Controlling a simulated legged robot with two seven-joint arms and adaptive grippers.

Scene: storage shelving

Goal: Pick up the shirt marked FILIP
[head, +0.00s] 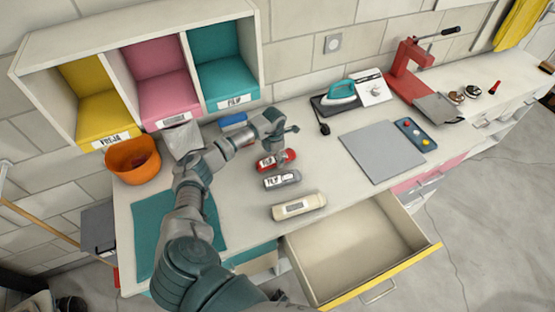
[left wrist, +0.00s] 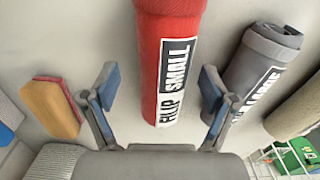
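A red rolled shirt (head: 287,156) lies on the worktop in the head view. In the left wrist view the red shirt (left wrist: 172,45) carries a black and white label reading FILIP SMALL. My left gripper (head: 276,131) is just above it, fingers open. In the left wrist view the gripper's (left wrist: 158,90) blue-padded fingers stand apart on either side of the red roll. I cannot tell whether they touch it. A grey rolled shirt (head: 290,177) with a label lies beside it, and it also shows in the left wrist view (left wrist: 256,60). My right gripper is not visible.
A cream rolled shirt (head: 316,201) lies nearer the front, behind an open drawer (head: 410,252). Cubbies with yellow, pink and teal bins (head: 222,60) stand at the back. An orange bowl (head: 134,163), a grey board (head: 382,152) and an iron (head: 342,92) are on the worktop.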

